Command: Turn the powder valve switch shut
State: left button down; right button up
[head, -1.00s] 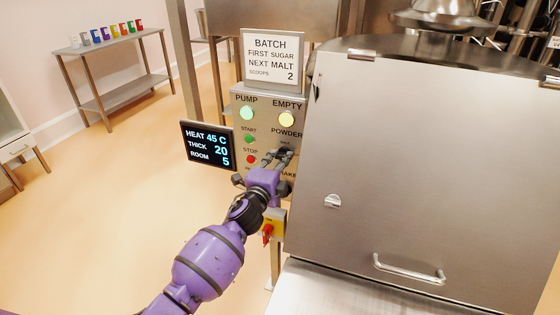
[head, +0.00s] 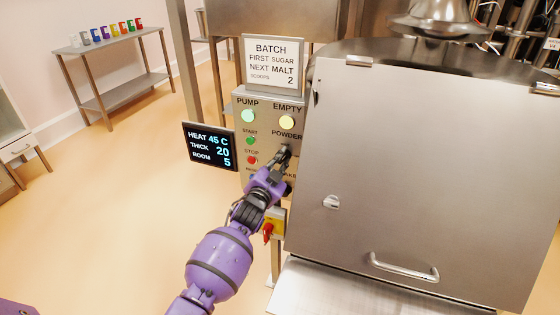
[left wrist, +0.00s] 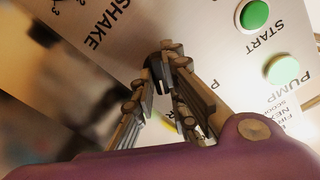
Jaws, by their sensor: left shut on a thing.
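The powder valve switch is a small dark knob under the POWDER label on the grey control panel (head: 243,108). My left gripper (head: 284,152) is at this switch in the head view and covers most of it. In the left wrist view the fingertips of my left gripper (left wrist: 165,78) close on the dark switch knob (left wrist: 153,68), near the panel face. The exact angle of the knob is hard to tell behind the fingers. My right gripper is not in view.
Green START (head: 251,141) and red STOP (head: 252,160) buttons sit left of the switch. A lit screen (head: 209,147) stands out at the panel's left. A red-and-yellow switch (head: 268,232) is below. A large steel cabinet (head: 400,180) is close on the right.

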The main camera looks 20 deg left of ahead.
pick_arm(q)
jog(key=n+p, duration=0.1)
jog(key=n, duration=0.3)
jog(key=shift+n, duration=0.9)
jog(key=c, duration=1.8)
grip_release()
jog(key=shift+o, duration=0.2)
jog(key=shift+s, duration=0.1)
jog(key=s, duration=1.2)
jog(key=shift+a, duration=0.2)
